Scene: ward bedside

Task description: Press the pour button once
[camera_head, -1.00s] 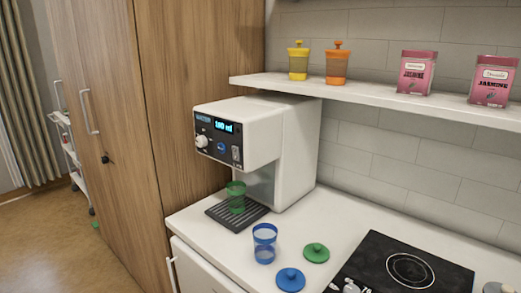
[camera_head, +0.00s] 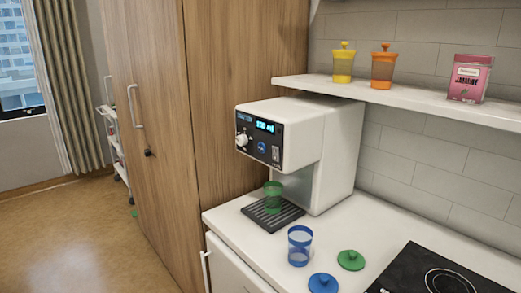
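A white water dispenser (camera_head: 338,150) stands on the counter against the wooden cabinet. Its dark front panel (camera_head: 259,139) has a white knob (camera_head: 242,140), a lit blue display (camera_head: 265,126), a round blue button (camera_head: 262,146) and a light switch-like part (camera_head: 276,153). I cannot read which one is labelled pour. A green see-through cup (camera_head: 273,195) stands upright on the black drip tray (camera_head: 289,217) under the spout. Neither of my grippers is in view.
A blue see-through cup (camera_head: 300,246), a green lid (camera_head: 351,260) and a blue lid (camera_head: 323,283) sit on the counter, with a black cooktop (camera_head: 407,266) to the right. A shelf (camera_head: 440,107) above holds yellow and orange jars and a pink tin.

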